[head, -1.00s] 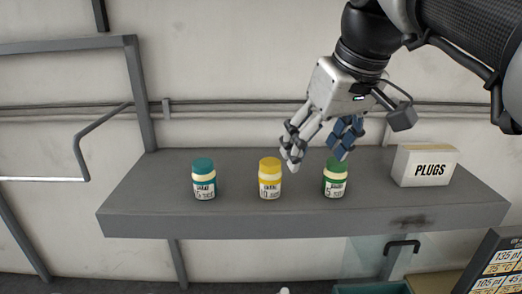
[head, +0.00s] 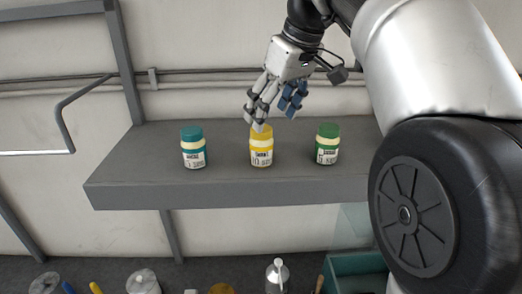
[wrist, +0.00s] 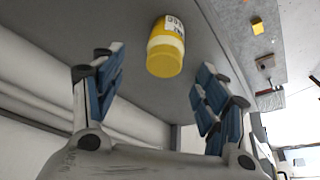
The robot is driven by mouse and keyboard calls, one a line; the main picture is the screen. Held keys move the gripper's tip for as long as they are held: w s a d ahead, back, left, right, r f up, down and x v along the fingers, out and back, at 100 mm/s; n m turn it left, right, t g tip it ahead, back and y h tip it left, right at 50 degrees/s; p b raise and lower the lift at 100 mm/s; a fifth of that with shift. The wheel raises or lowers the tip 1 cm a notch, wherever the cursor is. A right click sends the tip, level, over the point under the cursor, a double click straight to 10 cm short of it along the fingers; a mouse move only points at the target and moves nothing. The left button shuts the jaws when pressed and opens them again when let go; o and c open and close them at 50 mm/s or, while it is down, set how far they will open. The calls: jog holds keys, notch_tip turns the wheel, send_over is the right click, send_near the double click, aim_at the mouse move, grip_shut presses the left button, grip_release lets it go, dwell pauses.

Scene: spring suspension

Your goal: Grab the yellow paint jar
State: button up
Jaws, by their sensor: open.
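The yellow paint jar (head: 262,150) stands upright on the grey shelf (head: 130,172), between a teal jar (head: 193,150) and a green jar (head: 327,147). My gripper (head: 275,108) is open and empty, above the yellow jar. In the head view one finger's tip overlaps the yellow lid, and I cannot tell if it touches. In the wrist view the yellow jar (wrist: 166,50) shows ahead of the open fingers (wrist: 160,95), a little beyond their tips and roughly between them. Its label is partly in view.
The teal and green jars stand to either side of the yellow jar, with free shelf between them. A metal rail (head: 200,82) runs along the wall behind. Below the shelf are several items, including a spray bottle (head: 277,275) and a green bin (head: 352,267).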

aim_at(261, 135)
jog(key=x, duration=0.7)
jog(key=shift+a+f, duration=0.25)
jog(key=shift+a, duration=0.1)
jog(key=c, duration=1.3)
